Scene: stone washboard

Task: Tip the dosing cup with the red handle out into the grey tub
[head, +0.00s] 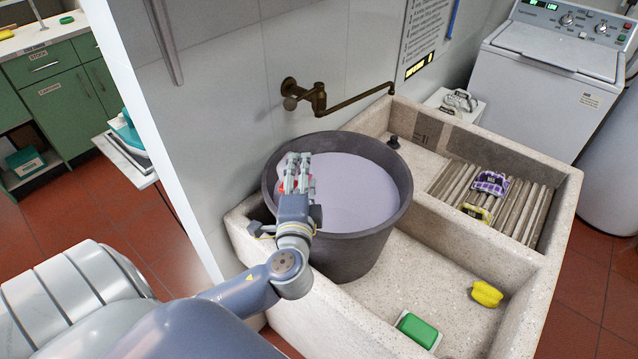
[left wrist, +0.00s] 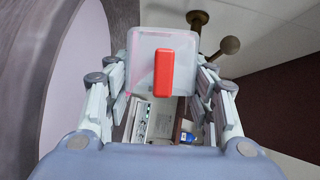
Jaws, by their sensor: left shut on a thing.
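The dosing cup, clear with a red handle (left wrist: 164,73), is between my left fingers in the left wrist view. The grey tub (head: 352,252) stands in the left basin of the stone sink, holding pale lilac liquid (head: 355,185). The gripper is over the left part of the tub's opening. The cup's contents are hidden, and I cannot tell how far it is tilted. My right gripper is not in view.
A brass tap (head: 320,98) juts from the wall behind the tub. A green block (head: 418,330) and a yellow sponge (head: 486,294) lie at the front of the sink. Purple (head: 490,183) and yellow (head: 476,213) brushes lie on the ribbed washboard at right.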

